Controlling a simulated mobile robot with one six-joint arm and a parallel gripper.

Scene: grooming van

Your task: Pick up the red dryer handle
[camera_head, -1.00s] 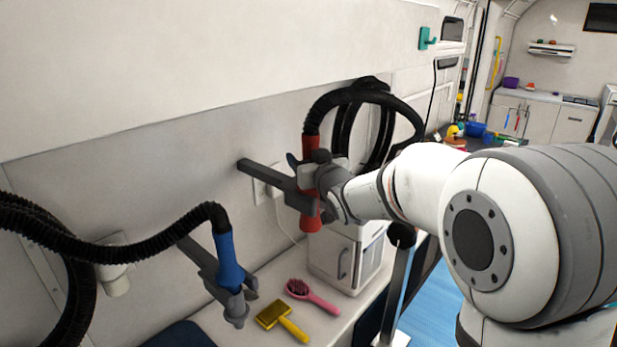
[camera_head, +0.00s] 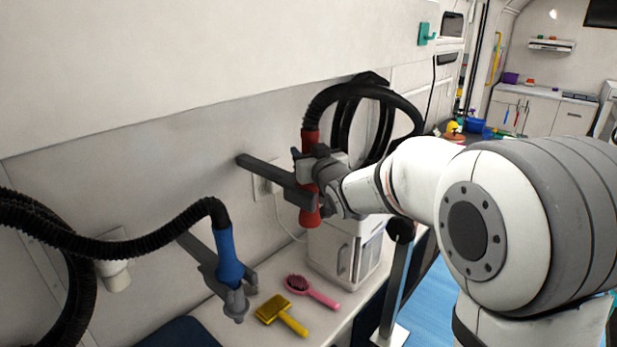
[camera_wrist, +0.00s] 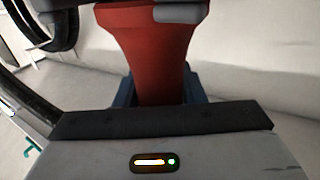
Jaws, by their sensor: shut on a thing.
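The red dryer handle (camera_head: 311,139) hangs upright at its grey wall holder (camera_head: 268,176), with a black hose bending from its top. My gripper (camera_head: 309,165) is shut on the red handle around its middle, and my arm reaches in from the right. In the wrist view, the red handle (camera_wrist: 150,50) stands right in front of my gripper and fills the upper middle. My gripper and wrist hide part of the handle in the head view. The handle's lower end still shows beside the holder's fork, and I cannot tell whether they touch.
A blue dryer handle (camera_head: 228,258) hangs in another wall holder at the left. A yellow brush (camera_head: 271,309) and a pink brush (camera_head: 300,285) lie on the white counter below. A white cabinet (camera_head: 337,251) stands under the red handle. Black hoses loop behind my gripper.

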